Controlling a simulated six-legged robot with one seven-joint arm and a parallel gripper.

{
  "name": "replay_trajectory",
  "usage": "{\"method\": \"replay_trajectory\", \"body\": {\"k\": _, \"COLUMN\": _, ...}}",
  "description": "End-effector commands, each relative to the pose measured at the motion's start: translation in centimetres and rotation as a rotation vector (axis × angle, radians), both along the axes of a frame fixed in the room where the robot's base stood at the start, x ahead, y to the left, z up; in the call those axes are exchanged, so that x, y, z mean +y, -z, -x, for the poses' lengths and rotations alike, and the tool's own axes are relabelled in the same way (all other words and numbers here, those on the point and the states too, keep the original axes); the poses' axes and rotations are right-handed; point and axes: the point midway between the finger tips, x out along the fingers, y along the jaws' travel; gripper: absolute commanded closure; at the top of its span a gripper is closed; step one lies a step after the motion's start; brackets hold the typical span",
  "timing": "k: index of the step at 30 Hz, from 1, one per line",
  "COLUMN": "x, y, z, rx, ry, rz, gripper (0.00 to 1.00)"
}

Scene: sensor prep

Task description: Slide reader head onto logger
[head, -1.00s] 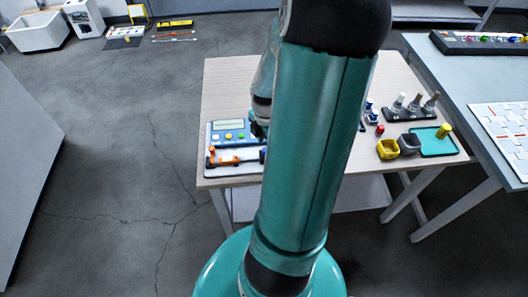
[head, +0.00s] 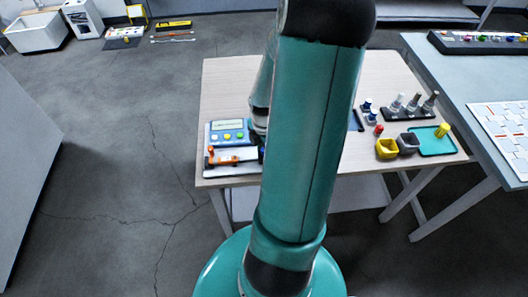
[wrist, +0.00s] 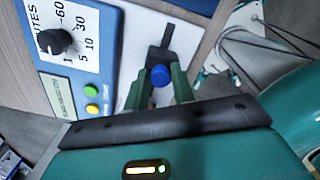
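A blue device (head: 228,132) with a display and coloured buttons stands at the table's left end. In the wrist view the blue device (wrist: 75,50) shows a dial and a display. Below it in the head view is a white rail board with orange parts (head: 222,160). In the wrist view a dark grey piece (wrist: 160,56) with a blue knob (wrist: 160,76) lies over a white surface. Which part is the reader head or the logger is unclear. My gripper (wrist: 159,70) has its green fingers on either side of the knob; whether they touch it is unclear. My arm mostly hides it in the head view.
Another table (head: 470,80) is close on the right. The table's back is clear.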

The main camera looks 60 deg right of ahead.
Motion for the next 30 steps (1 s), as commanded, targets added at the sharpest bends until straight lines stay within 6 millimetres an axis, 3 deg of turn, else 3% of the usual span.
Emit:
{"method": "replay_trajectory", "body": {"k": 2, "x": 0.0, "y": 0.0, "z": 0.0, "rx": 0.000, "ry": 0.000, "rz": 0.000, "gripper": 0.91}}
{"method": "replay_trajectory", "body": {"k": 30, "x": 1.3, "y": 0.0, "z": -1.6, "rx": -0.002, "ry": -0.002, "rz": 0.002, "gripper": 0.92}}
